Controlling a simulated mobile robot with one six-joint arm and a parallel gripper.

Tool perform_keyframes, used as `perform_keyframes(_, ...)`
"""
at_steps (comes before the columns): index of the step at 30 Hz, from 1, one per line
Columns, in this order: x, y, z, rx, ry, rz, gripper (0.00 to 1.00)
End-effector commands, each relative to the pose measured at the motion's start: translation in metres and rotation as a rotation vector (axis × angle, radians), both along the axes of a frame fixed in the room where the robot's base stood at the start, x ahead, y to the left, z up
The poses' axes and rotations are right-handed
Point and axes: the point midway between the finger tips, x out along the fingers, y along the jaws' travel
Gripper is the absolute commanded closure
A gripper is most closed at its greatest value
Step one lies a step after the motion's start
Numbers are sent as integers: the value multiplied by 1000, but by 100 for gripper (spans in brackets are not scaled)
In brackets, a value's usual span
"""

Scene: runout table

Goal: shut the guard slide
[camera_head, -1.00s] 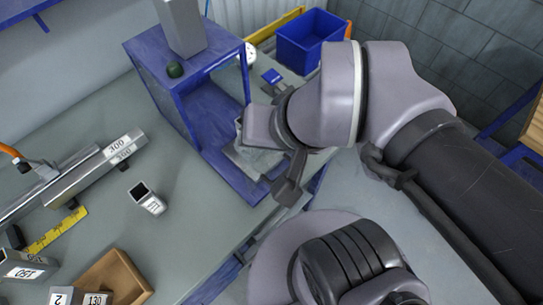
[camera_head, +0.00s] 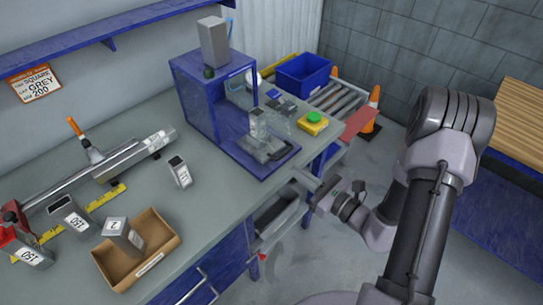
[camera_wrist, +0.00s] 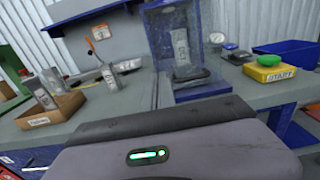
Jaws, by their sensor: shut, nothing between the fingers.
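The guarded machine is a blue box frame (camera_head: 208,105) on the bench, with its near side open and a blue base plate. A clear panel, which seems to be the guard slide (camera_head: 281,126), shows faintly at its right; its exact position is hard to tell. Inside, a grey block (camera_head: 258,124) stands upright on a dark grey fixture (camera_head: 266,149). The blue frame also shows in the wrist view (camera_wrist: 216,42), with the block (camera_wrist: 180,46) inside. My gripper (camera_head: 318,196) is shut and empty, low in front of the bench edge, apart from the machine.
A yellow box with a green button (camera_head: 313,121) and a blue bin (camera_head: 303,72) stand right of the machine. A cardboard box (camera_head: 137,250), several numbered blocks and a stop rail (camera_head: 110,160) occupy the left bench. Orange cones (camera_head: 372,108) stand beyond the roller runout.

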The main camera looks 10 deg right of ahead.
Motion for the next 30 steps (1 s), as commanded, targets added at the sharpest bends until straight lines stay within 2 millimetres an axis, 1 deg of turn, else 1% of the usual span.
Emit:
perform_keyframes(1,8,8,-1,-3,-3,7,100)
perform_keyframes(9,56,43,-1,-2,-3,9,100)
perform_keyframes(12,70,53,-1,-3,-3,8,100)
perform_keyframes(15,81,61,-1,-2,-2,7,100)
perform_keyframes(21,89,66,0,-1,-1,5,100)
perform_keyframes(30,89,66,0,-1,0,5,100)
